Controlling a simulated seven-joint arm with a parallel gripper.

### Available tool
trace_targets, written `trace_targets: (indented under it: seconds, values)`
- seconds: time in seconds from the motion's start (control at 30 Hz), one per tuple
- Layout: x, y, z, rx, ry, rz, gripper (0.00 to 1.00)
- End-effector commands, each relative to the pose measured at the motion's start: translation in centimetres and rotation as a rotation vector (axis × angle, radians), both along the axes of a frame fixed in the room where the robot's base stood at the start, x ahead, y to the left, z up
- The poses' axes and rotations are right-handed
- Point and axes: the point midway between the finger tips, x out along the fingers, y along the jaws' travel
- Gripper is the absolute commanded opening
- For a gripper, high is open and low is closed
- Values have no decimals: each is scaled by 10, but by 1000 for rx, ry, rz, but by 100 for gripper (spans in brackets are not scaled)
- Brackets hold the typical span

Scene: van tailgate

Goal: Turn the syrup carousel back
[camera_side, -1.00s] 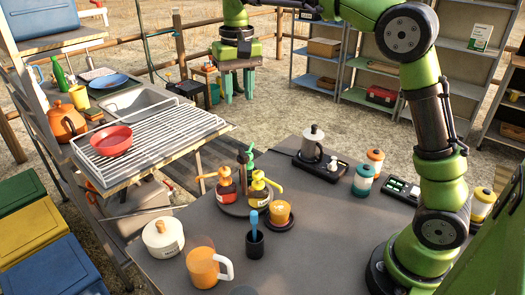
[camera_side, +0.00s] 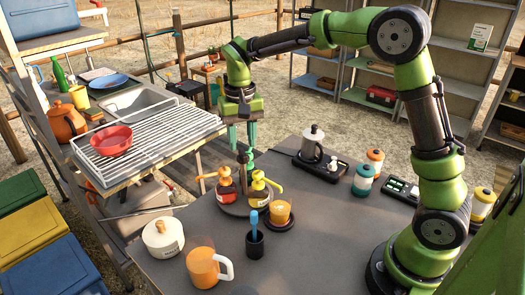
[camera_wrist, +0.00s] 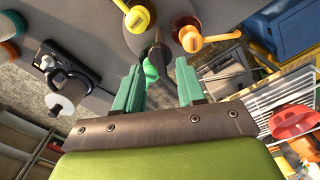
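The syrup carousel (camera_side: 232,208) is a round dark turntable on the grey table. It carries a red bottle with an orange pump (camera_side: 226,186), a yellow bottle with a yellow pump (camera_side: 258,189), and a green-topped bottle at the back, mostly hidden. A dark central post (camera_side: 242,165) rises between them. My gripper (camera_side: 241,142) is above the back of the carousel, pointing down, with its green fingers apart. In the wrist view, the open gripper (camera_wrist: 156,88) has the post and green pump (camera_wrist: 151,68) just ahead, roughly between the fingertips. Contact cannot be told.
An amber cup (camera_side: 279,213) on a dark saucer stands right beside the carousel. A dark holder with a blue tool (camera_side: 254,243), an orange mug (camera_side: 203,268) and a white pot (camera_side: 163,238) stand in front. The wire rack (camera_side: 150,140) is at left.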

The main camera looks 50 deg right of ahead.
Motion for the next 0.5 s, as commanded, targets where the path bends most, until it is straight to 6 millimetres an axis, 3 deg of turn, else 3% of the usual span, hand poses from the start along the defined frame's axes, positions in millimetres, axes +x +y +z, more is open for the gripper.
trace_targets:
  seconds: [0.2, 0.5]
  values:
    - [0, 0, -23, 0, 1, 0, 39]
    - [0, 0, -26, 0, 0, 0, 39]
